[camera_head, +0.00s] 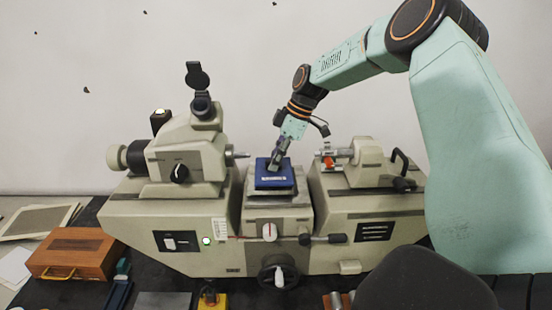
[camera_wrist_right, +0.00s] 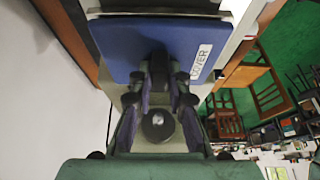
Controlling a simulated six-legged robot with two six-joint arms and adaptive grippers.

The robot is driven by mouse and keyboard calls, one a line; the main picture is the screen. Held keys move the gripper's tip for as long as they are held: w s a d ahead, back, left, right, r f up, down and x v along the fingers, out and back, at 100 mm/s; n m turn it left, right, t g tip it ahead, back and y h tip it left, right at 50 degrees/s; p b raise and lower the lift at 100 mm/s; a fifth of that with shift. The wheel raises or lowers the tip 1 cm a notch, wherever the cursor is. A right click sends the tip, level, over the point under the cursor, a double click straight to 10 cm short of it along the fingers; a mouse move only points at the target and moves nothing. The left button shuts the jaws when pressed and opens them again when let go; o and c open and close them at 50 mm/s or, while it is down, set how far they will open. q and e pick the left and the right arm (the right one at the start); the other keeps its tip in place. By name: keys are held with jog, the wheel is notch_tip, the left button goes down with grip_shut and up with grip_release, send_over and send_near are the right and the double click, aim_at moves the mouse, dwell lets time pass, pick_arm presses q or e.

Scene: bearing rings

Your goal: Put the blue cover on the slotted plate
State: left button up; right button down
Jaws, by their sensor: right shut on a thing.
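The blue cover (camera_head: 274,181) is over the middle stage of the beige machine in the head view. In the right wrist view the blue cover (camera_wrist_right: 125,42) fills the upper middle, with a white label reading "COVER". My right gripper (camera_head: 277,163) is shut on the cover from above; its fingers (camera_wrist_right: 159,82) also show in the wrist view. A grey plate-like top (camera_head: 279,198) shows just below the cover, probably the slotted plate. Its slots are hidden, and I cannot tell whether the cover touches it. My left gripper is not in view.
The beige machine's left head (camera_head: 187,155) with an eyepiece and its right tailstock (camera_head: 370,165) flank the cover closely. A wooden box (camera_head: 75,253) stands at the lower left. A yellow-based item (camera_head: 211,299) is at the front edge.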

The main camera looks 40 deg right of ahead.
jog(key=shift+a+r, duration=0.1)
jog(key=shift+a, duration=0.15)
jog(key=shift+d+f, duration=0.2)
jog(key=shift+f, duration=0.05)
jog(key=shift+a, duration=0.15)
dwell(0.3)
jog(key=shift+f, duration=0.15)
jog(key=c, duration=1.6)
grip_release()
jog(key=o, duration=0.4)
